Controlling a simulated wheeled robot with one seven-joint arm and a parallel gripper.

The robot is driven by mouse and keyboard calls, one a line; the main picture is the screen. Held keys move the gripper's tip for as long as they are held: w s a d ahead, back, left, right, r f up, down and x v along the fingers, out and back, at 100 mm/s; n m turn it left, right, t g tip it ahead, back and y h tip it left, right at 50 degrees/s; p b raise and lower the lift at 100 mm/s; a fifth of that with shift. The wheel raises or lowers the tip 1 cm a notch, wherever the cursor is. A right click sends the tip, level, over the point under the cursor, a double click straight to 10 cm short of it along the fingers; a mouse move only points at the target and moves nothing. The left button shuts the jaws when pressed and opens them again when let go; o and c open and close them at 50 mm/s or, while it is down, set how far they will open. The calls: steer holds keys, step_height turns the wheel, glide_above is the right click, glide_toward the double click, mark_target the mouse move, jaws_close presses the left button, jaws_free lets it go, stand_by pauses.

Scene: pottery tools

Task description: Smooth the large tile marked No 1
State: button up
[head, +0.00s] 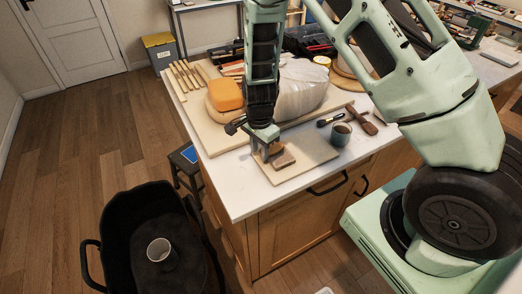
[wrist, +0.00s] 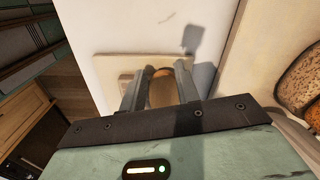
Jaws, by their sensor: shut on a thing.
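My gripper (head: 267,147) points down over a flat beige board (head: 312,163) near the table's front edge. It is shut on a small brown tool (wrist: 163,90), which shows between the fingers in the wrist view. In the head view a brown block (head: 284,158) shows right beside the fingertips, low over the board; I cannot tell whether it is part of the held tool or a separate piece. No "No 1" mark is legible, so I cannot identify the large tile.
A dark cup (head: 341,134) stands at the board's right edge, with a brush (head: 329,121) and a brown wooden tool (head: 362,120) behind. An orange block (head: 226,95) and a pale wrapped lump (head: 301,88) stand behind my gripper. A black tub (head: 140,225) is on the floor.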

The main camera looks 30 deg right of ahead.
steer(key=shift+w, duration=0.15)
steer(key=shift+r+p, duration=1)
steer(key=shift+r, duration=0.25)
steer(key=shift+f, duration=0.1)
steer(key=shift+s+d+f, duration=0.1)
steer(key=shift+s, duration=0.2)
steer(key=s+d+b, duration=0.1)
steer(key=s, duration=0.1)
steer(key=s+b, duration=0.1)
steer(key=s, duration=0.1)
steer(key=s+d+f+b, duration=0.1)
steer(key=s, duration=0.1)
steer(key=shift+d, duration=0.3)
steer(key=shift+s+d+r, duration=0.1)
steer(key=shift+s+d, duration=0.1)
steer(key=shift+s, duration=0.35)
